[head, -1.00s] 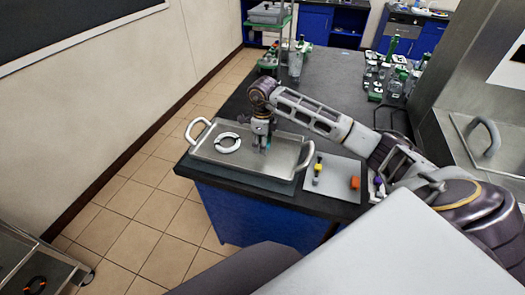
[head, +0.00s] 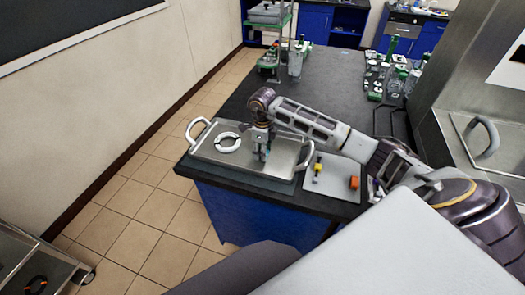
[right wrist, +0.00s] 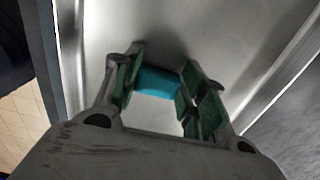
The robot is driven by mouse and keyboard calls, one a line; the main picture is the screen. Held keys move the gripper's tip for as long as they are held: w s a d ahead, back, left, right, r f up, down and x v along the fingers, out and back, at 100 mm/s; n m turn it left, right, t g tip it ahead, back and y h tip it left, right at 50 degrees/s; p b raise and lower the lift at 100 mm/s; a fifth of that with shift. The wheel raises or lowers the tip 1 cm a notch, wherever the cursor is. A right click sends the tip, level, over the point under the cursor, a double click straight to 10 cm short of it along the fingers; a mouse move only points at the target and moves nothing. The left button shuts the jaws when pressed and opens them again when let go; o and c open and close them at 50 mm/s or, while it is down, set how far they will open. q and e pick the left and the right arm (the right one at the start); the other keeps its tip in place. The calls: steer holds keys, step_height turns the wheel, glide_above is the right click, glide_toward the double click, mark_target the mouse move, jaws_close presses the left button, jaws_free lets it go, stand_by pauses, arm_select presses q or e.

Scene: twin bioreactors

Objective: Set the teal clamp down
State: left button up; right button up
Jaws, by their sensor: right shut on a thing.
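The teal clamp (right wrist: 158,82) is between the fingers of my right gripper (right wrist: 160,90) in the right wrist view, and only part of it shows. My right gripper (head: 262,153) is shut on it, pointing down over the metal tray (head: 215,152) in the head view. Whether the clamp touches the tray floor I cannot tell. A white ring (head: 228,142) lies on the tray to the left of the gripper. My left gripper is not in view.
A light mat (head: 335,185) with a yellow-and-dark item (head: 317,168) and an orange block (head: 354,182) lies right of the tray. Glassware (head: 385,75) stands on the dark bench further back. The bench behind the tray is largely clear.

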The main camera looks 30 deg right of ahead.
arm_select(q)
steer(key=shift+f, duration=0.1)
arm_select(e)
steer(key=shift+f, duration=0.1)
steer(key=shift+o, duration=1.4)
steer(key=o, duration=0.5)
steer(key=shift+c, duration=0.2)
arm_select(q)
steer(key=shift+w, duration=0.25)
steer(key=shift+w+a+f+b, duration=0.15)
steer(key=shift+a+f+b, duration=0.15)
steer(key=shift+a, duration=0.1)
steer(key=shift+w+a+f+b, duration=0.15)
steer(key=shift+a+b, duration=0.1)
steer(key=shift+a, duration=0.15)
arm_select(e)
step_height(320, 180, up, 12)
